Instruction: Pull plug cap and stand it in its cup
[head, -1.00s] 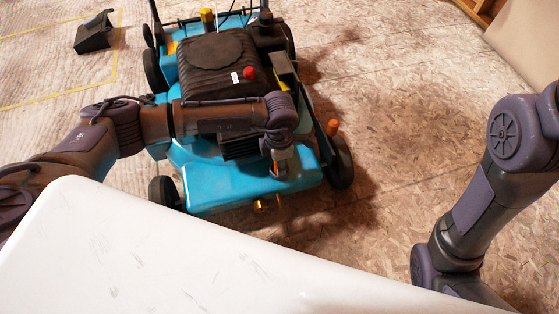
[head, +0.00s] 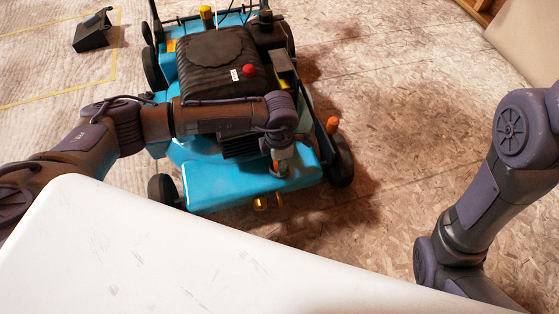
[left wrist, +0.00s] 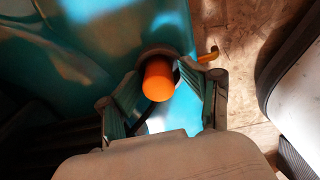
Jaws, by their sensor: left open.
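An orange cylindrical cap (left wrist: 158,80), seen end-on, sits between the fingers of my left gripper (left wrist: 163,76) in the left wrist view. The fingers stand apart on either side of it, and a dark cable runs behind it. I take this for the plug cap. In the head view my left gripper (head: 278,168) points down at the front of the blue mower (head: 225,195); my arm hides most of the cap there. I cannot make out the cup. My right gripper is out of view; only its arm shows at the right.
A red knob (head: 249,70) sits on the mower's black engine cover (head: 205,60). An orange knob (head: 332,125) stands by the right front wheel (head: 341,163). A white surface (head: 130,255) fills the near left. A black wedge (head: 92,33) lies far left. Floor to the right is open.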

